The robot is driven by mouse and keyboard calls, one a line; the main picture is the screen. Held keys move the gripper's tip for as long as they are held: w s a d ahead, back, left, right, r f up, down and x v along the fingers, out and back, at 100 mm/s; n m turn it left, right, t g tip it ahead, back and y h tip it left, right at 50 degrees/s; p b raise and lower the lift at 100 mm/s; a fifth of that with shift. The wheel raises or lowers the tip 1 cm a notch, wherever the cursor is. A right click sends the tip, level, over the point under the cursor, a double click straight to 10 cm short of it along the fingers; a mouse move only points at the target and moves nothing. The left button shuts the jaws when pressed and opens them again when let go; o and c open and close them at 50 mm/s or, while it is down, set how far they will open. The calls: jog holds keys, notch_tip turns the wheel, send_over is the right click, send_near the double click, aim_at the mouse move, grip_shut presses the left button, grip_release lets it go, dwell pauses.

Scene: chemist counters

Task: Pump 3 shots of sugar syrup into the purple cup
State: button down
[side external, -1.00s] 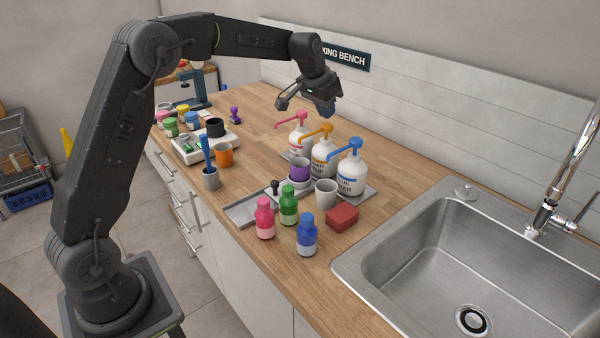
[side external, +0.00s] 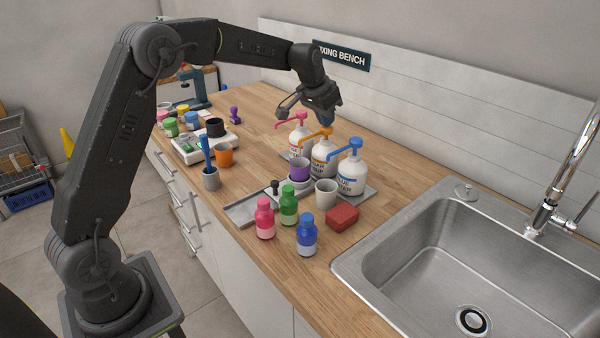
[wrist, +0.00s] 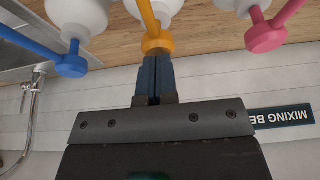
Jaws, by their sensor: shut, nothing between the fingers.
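The purple cup (side external: 299,172) stands upright on the grey tray in front of the pump bottles. Three white pump bottles stand in a row behind it, with a pink pump (side external: 292,119), an orange pump (side external: 318,133) and a blue pump (side external: 346,147). Their labels are too small to read surely. My gripper (side external: 326,122) is shut and empty, pointing down at the orange pump's head. In the wrist view its fingertips (wrist: 155,60) meet the orange pump head (wrist: 158,44); whether they touch or hover just above is unclear. The orange pump looks raised.
A pale grey cup (side external: 326,192), a red block (side external: 342,217) and pink (side external: 265,219), green (side external: 288,206) and blue (side external: 307,235) small bottles stand close in front. The sink (side external: 460,275) is at right. The wall is behind the pumps.

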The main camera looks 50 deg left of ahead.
jog(key=shift+f, duration=0.5)
jog(key=shift+r, duration=1.55)
jog(key=shift+r, duration=0.1)
notch_tip(320, 180, up, 6)
jog(key=shift+f, duration=0.1)
